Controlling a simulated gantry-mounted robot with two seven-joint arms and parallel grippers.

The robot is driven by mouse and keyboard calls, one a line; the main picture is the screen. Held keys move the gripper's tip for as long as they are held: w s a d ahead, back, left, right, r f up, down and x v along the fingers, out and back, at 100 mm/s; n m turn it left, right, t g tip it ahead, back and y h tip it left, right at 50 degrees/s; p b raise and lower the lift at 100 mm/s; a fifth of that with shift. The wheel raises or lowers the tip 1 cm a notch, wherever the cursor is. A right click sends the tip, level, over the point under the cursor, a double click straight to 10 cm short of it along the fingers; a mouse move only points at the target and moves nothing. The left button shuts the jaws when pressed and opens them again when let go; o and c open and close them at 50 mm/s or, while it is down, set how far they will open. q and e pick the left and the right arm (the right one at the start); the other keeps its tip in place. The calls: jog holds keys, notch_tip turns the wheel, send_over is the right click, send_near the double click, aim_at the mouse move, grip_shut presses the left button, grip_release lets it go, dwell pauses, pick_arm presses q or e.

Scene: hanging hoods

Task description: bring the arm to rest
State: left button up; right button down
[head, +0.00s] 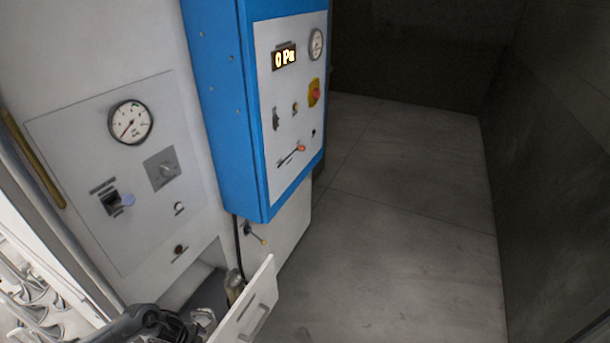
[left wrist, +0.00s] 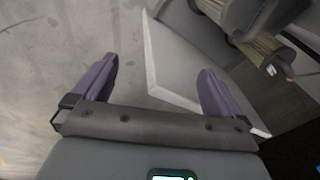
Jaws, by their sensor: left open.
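My left gripper (left wrist: 158,75) shows in the left wrist view with its two purple fingers spread apart and nothing held between them. A pale flat panel with a white edge (left wrist: 152,60) lies beyond the fingers and passes partly behind the right one; I cannot tell the distance. In the head view a dark part of my arm (head: 155,322) shows at the bottom edge, left of an open white door (head: 248,308) with a handle. The fingertips cannot be made out there. My right gripper is in neither view.
A blue control box (head: 222,110) reading "0 Pa" juts out from the pale wall panel (head: 85,150) with its gauge. A metal cylinder (head: 234,287) stands behind the open door. The grey floor (head: 400,240) on the right is clear up to a dark wall.

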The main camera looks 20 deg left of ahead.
pick_arm(q)
jog(key=d+r+t+y, duration=0.3)
jog(key=d+r+y, duration=0.15)
jog(key=r, duration=0.45)
jog(key=s+d+r+n+y, duration=0.1)
jog(key=s+d+r+n, duration=0.2)
jog(key=r, duration=0.4)
jog(key=s+d+r+n, duration=0.25)
jog(key=s+r, duration=0.25)
jog(key=r, duration=0.3)
jog(key=s+d+f+n+g+h, duration=0.1)
jog(key=d+f+n+h, duration=0.15)
jog(key=d, duration=0.45)
jog(key=s+d+f+n+h, duration=0.1)
jog(key=d+f+n+h, duration=0.15)
jog(key=d, duration=0.55)
notch_tip(320, 180, up, 11)
jog(key=p, duration=1)
jog(key=shift+d+n, duration=0.15)
jog(key=shift+n, duration=0.2)
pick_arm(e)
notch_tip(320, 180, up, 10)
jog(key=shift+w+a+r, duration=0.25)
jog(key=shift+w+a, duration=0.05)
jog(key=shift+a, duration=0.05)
pick_arm(q)
jog(key=shift+f, duration=0.1)
